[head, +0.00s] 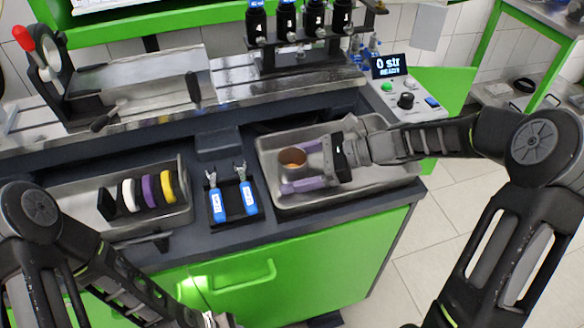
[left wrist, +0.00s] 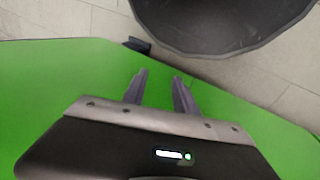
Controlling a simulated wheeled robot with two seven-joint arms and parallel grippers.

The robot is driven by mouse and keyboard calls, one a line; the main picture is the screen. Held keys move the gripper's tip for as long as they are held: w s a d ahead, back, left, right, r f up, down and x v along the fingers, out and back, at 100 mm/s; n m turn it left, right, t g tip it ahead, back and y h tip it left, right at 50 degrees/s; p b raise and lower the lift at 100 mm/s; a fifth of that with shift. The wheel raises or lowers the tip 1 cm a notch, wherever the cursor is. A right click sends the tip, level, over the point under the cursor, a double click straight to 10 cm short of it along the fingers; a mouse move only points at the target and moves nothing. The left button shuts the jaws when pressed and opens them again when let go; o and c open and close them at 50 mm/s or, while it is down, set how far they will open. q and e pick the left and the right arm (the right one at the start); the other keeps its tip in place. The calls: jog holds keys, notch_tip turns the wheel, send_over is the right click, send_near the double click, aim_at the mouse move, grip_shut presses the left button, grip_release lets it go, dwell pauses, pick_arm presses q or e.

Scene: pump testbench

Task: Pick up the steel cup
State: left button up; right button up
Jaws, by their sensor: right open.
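The steel cup (head: 292,158) stands upright in the metal tray (head: 268,170) on the right part of the bench, its inside looking orange-brown. My right gripper (head: 286,171) reaches in from the right, low over the tray. My left gripper (left wrist: 160,78) is open and empty in the left wrist view, over the green cabinet front. In the head view it is mostly cut off at the bottom edge.
Left of the tray stands a black holder with two blue-handled tools (head: 233,197). Further left, a tray (head: 70,212) holds coloured rings. Behind are a metal rail (head: 240,88), dark bottles (head: 287,22) and a control box (head: 404,98). A dark round bin (left wrist: 225,25) shows in the left wrist view.

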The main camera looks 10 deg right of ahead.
jog(key=c, duration=1.6)
jog(key=shift+o, duration=0.2)
jog(key=shift+s+r, duration=0.1)
jog(key=shift+r, duration=0.15)
jog(key=shift+s+r, duration=0.1)
jog(key=shift+r, duration=3.25)
jog(key=s+d, duration=0.1)
jog(key=s, duration=1.8)
jog(key=shift+s+d, duration=0.15)
jog(key=shift+s, duration=0.1)
